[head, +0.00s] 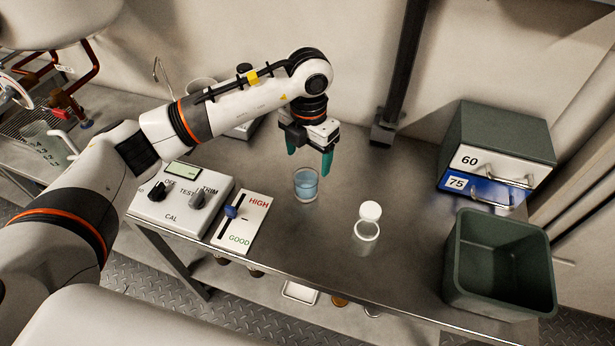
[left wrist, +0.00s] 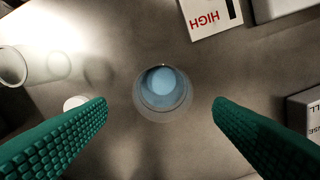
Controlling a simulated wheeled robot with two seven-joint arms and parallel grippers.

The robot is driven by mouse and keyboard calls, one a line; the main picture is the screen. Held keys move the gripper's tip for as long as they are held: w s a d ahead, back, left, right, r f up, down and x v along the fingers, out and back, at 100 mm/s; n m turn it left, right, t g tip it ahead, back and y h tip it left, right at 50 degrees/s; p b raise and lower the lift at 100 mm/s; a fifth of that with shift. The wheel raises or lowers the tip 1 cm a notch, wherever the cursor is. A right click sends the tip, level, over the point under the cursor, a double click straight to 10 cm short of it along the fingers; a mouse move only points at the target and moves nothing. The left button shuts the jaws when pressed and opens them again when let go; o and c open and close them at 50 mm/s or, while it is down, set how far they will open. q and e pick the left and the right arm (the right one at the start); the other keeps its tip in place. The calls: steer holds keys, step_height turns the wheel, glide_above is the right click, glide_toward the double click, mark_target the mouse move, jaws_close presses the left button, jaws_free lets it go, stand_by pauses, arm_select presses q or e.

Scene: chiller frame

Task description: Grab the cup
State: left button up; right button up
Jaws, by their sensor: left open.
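A clear cup (head: 306,184) with blue liquid stands upright on the metal bench, near its middle. My left gripper (head: 309,166) is open, with its green fingers pointing down just above and behind the cup in the head view. In the left wrist view the cup (left wrist: 162,93) is seen from above, ahead of and between the two spread fingertips (left wrist: 160,103). The fingers do not touch it. My right gripper is in neither view.
A clear jar (head: 366,236) with a white lid stands right of the cup. A HIGH/GOOD gauge card (head: 240,220) and a control box (head: 180,203) lie left. A dark green bin (head: 457,262) and a drawer unit (head: 500,140) stand right. Bench between cup and jar is clear.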

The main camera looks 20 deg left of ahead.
mark_target(306, 178)
arm_select(q)
step_height(306, 178, down, 2)
steer(key=shift+s+f, duration=0.1)
steer(key=shift+f+p, duration=0.35)
steer(key=shift+f, duration=0.3)
steer(key=f, duration=0.1)
steer(key=f+p, duration=0.1)
steer(key=f, duration=0.1)
steer(key=shift+s+a+f, duration=0.1)
steer(key=shift+a+f, duration=0.1)
steer(key=shift+f, duration=0.55)
steer(key=c, duration=1.2)
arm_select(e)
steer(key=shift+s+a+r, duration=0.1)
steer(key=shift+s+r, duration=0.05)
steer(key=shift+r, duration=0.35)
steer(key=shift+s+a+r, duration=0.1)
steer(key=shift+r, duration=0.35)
